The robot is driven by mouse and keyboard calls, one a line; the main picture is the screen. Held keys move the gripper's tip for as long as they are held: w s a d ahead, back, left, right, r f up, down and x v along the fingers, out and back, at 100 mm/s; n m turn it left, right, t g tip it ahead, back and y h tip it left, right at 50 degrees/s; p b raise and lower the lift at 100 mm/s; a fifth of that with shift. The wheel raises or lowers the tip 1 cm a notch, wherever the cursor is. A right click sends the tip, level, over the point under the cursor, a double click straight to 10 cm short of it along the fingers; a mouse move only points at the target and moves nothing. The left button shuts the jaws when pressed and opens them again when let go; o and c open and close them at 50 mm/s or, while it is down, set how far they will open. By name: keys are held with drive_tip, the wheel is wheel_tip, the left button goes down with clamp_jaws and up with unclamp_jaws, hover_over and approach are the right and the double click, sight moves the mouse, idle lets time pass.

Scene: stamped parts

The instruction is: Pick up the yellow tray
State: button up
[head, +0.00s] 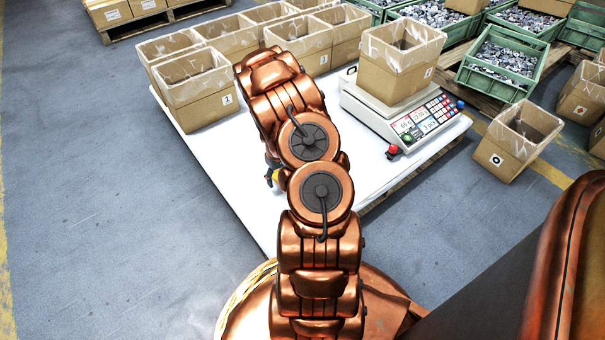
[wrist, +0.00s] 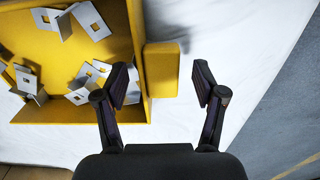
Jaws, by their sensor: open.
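The yellow tray (wrist: 75,108) fills the left of the wrist view. Several bent silver stamped parts with square holes lie in it. A yellow block-like handle (wrist: 162,70) sticks out from its right wall. My gripper (wrist: 165,84) is open, and in the picture the handle lies between its two fingers. I cannot tell how far beyond the fingertips it is, and no contact shows.
The white table (head: 225,165) has bare surface left of my arm. Cardboard boxes (head: 200,95) line its far side. A scale (head: 405,115) bearing a cardboard box (head: 395,75) stands on the right. Another box (head: 515,145) and green crates (head: 497,65) stand beyond the table.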

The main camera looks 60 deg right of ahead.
drive_tip(key=shift+f, duration=0.4)
drive_tip(key=shift+c, duration=0.4)
drive_tip(key=shift+r, duration=0.1)
clamp_jaws()
